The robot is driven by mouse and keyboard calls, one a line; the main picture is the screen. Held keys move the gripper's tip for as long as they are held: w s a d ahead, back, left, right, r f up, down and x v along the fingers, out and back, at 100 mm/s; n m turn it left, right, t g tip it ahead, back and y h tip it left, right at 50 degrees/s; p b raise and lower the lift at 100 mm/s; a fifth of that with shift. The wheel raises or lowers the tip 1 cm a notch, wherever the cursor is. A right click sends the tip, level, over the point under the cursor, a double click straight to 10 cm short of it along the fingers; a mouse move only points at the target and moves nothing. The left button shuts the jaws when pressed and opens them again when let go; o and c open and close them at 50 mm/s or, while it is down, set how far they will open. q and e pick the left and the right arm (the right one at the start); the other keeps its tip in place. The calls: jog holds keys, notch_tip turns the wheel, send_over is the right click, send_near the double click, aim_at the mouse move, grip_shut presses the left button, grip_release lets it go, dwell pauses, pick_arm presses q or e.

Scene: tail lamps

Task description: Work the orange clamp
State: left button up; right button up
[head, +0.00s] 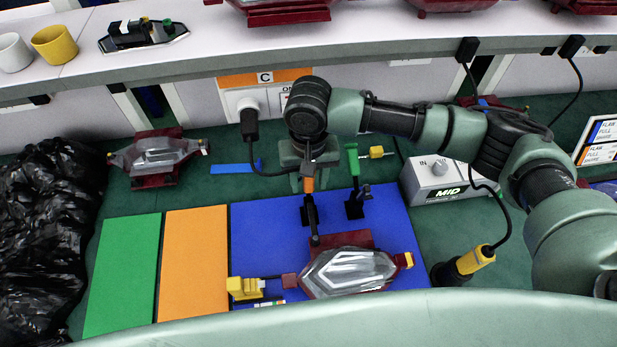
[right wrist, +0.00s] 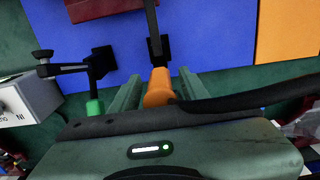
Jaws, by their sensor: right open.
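The orange clamp has an orange handle (head: 308,184) and a black base and arm (head: 310,213) at the back of the blue mat (head: 265,225). Its black arm reaches toward the clear tail lamp (head: 350,271) in a dark red holder; I cannot tell whether its tip touches. My right gripper (head: 303,181) is open, pointing down at the handle. In the right wrist view the orange handle (right wrist: 158,88) stands between the two open fingers (right wrist: 157,92), with no clear grip on it. My left gripper is out of view.
A green-handled clamp (head: 352,160) stands close to the right of the orange one. A grey MID control box (head: 438,180) and a yellow-and-black tool (head: 474,260) are further right. Orange (head: 192,262) and green (head: 122,270) mats lie bare at left, beside a black bag (head: 45,225).

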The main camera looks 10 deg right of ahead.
jog(key=shift+f, duration=0.1)
jog(key=c, duration=0.9)
grip_shut()
jog(key=shift+w, duration=0.1)
dwell(0.4)
